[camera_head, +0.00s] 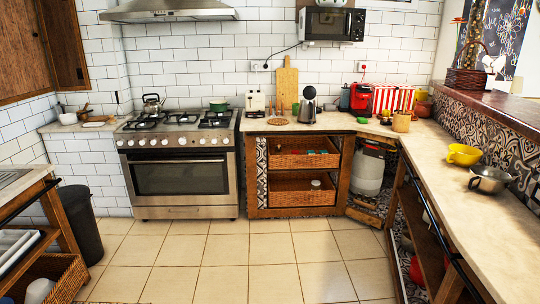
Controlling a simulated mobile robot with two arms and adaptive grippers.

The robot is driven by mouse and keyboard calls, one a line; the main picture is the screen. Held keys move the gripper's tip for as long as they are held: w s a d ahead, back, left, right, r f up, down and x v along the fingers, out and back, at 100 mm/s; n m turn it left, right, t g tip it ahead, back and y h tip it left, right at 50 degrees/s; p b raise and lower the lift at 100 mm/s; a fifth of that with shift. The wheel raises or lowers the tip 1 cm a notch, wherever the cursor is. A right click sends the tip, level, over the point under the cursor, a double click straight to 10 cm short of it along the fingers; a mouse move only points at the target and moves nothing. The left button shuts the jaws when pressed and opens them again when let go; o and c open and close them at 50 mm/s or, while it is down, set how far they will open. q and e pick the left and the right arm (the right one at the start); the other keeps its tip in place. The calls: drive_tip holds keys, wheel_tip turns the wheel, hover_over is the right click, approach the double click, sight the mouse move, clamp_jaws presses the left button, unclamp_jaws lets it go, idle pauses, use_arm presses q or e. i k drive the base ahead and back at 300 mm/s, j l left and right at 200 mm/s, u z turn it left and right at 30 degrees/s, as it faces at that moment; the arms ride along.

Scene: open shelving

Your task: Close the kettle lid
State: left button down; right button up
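A silver kettle (152,104) with a dark handle stands on the back left of the stove top. A grey and dark upright vessel (307,107), which looks like an electric kettle, stands on the counter right of the stove. A dark rounded part (309,92) shows at its top and may be a raised lid; it is too small to be sure. I cannot tell whether the stove kettle's lid is open. Neither of my grippers is in view.
The stove (180,180) stands against the back wall. A toaster (255,104), a cutting board (287,88) and a red machine (360,97) are near the grey vessel. The right counter (490,225) holds a yellow colander (464,154) and a metal pot (488,179). The tiled floor (250,265) is clear.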

sight(309, 92)
drive_tip(key=i+z, duration=0.2)
drive_tip(key=i, duration=0.5)
drive_tip(key=i+z, duration=0.15)
drive_tip(key=i, duration=0.55)
drive_tip(key=i+j+z, duration=0.2)
drive_tip(key=i, duration=0.5)
